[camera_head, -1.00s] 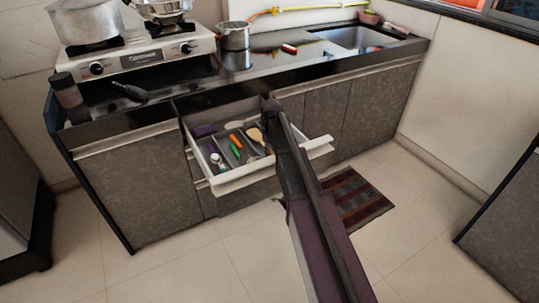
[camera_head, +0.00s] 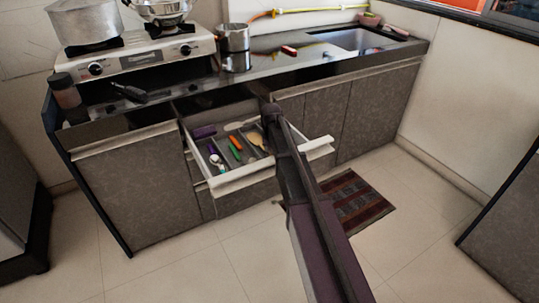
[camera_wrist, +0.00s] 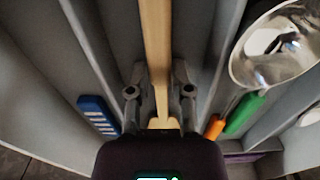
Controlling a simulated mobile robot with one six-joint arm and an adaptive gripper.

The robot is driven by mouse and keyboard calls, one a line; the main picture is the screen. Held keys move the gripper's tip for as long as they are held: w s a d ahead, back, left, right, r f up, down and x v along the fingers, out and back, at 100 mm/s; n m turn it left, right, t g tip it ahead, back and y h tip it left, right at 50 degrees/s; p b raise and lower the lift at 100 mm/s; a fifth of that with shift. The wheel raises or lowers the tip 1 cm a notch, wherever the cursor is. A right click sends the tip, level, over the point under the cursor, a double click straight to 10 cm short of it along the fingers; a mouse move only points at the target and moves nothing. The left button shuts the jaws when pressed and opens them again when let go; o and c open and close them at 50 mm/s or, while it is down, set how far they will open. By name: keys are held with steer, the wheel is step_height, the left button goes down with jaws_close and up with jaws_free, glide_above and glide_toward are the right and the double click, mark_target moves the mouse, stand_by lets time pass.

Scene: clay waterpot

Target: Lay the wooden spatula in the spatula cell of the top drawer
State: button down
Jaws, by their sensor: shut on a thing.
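The wooden spatula (camera_wrist: 156,40) is pale tan and runs up from between my fingers in the wrist view. My gripper (camera_wrist: 160,98) is shut on it. In the head view, part of the spatula (camera_head: 257,141) shows at the open top drawer (camera_head: 240,182), right of the orange and green handles. Around it in the wrist view are grey cell walls, and the spatula lines up along a cell. I cannot tell whether it touches the cell floor. My arm hides the drawer's right part in the head view.
A metal ladle (camera_wrist: 275,50), a green handle (camera_wrist: 244,113) and an orange handle (camera_wrist: 215,127) are to the right in the wrist view. A blue-handled item (camera_wrist: 97,112) is to the left. The counter edge (camera_head: 215,88) overhangs the drawer's back.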

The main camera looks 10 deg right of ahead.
steer(key=c, duration=0.5)
jaws_free()
steer(key=shift+c, duration=0.2)
steer(key=shift+r, duration=0.1)
step_height(320, 180, up, 13)
steer(key=p, duration=1.3)
steer(key=shift+s, duration=0.15)
